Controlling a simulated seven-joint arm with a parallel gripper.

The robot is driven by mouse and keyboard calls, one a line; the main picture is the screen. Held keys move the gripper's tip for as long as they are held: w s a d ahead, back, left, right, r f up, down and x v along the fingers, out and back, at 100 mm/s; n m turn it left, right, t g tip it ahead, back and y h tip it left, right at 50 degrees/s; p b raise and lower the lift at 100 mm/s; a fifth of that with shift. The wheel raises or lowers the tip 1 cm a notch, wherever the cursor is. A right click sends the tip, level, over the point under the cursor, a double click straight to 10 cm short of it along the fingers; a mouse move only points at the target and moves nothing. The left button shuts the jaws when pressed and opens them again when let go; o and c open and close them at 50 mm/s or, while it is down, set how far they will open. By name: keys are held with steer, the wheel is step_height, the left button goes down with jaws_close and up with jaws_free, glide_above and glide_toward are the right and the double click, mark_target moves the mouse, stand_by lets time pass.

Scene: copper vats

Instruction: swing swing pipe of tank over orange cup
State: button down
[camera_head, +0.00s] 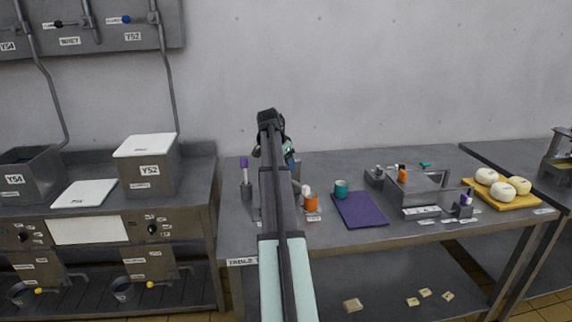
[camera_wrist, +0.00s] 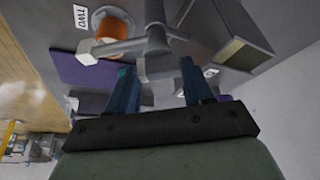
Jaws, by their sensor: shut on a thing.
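The orange cup (camera_head: 311,203) stands on the table just right of my arm; it also shows at the top left of the wrist view (camera_wrist: 108,32). The grey swing pipe (camera_wrist: 122,46) crosses the wrist view, with a white tip beside the cup's rim in that picture. In the head view a white piece (camera_head: 306,189) shows at the cup's upper left edge. My gripper (camera_wrist: 157,75) has its blue fingers on either side of the pipe's grey fitting and is shut on it. My arm hides most of the tank and the pipe in the head view.
A teal cup (camera_head: 341,188) stands right of the orange cup, by a purple cloth (camera_head: 360,210). A purple-topped item (camera_head: 245,181) stands left of my arm. Grey trays (camera_head: 415,188) and a yellow board (camera_head: 525,200) with round white cheeses lie further right.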

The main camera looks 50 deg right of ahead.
steer(key=shift+s+n+t, duration=0.15)
steer(key=shift+n+t, duration=0.75)
steer(key=shift+n, duration=1.3)
steer(key=shift+c, duration=2.2)
jaws_free()
steer(key=w+v, duration=0.1)
steer(key=v, duration=1.2)
steer(key=shift+s+a+r, duration=0.15)
steer(key=shift+s+r, duration=0.2)
steer(key=shift+s, duration=0.15)
